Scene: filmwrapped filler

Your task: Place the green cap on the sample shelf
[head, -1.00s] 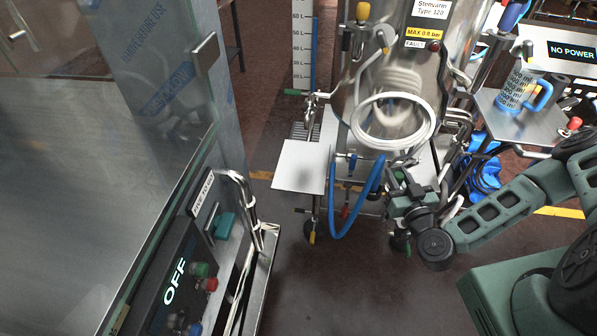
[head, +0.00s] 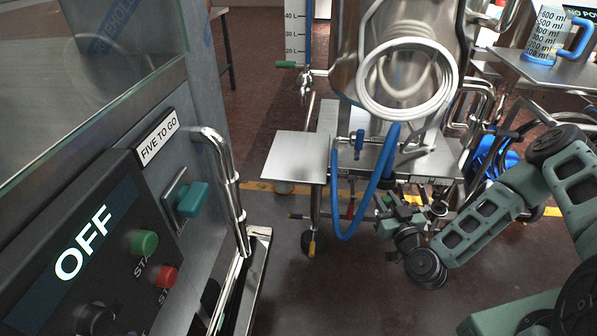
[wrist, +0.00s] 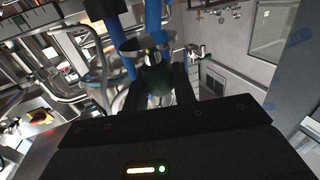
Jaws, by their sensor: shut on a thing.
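The dark green cap (wrist: 156,82) sits between the two black fingers of my gripper (wrist: 158,76) in the wrist view. My gripper is shut on it. In the head view my gripper (head: 388,216) is low in front of the steel tank's frame, right of the hanging blue hose. The cap is too small there to make out clearly. A bare, flat grey square plate (head: 294,158), which looks like the sample shelf, juts out left of the tank. My gripper is to the right of this plate and apart from it.
A blue hose (head: 350,215) loops down between the plate and my gripper. The steel tank (head: 345,60) with a coiled white hose (head: 368,85) stands behind. A control panel reading OFF (head: 100,215) and a steel handrail (head: 232,190) are at left. The plate's top is clear.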

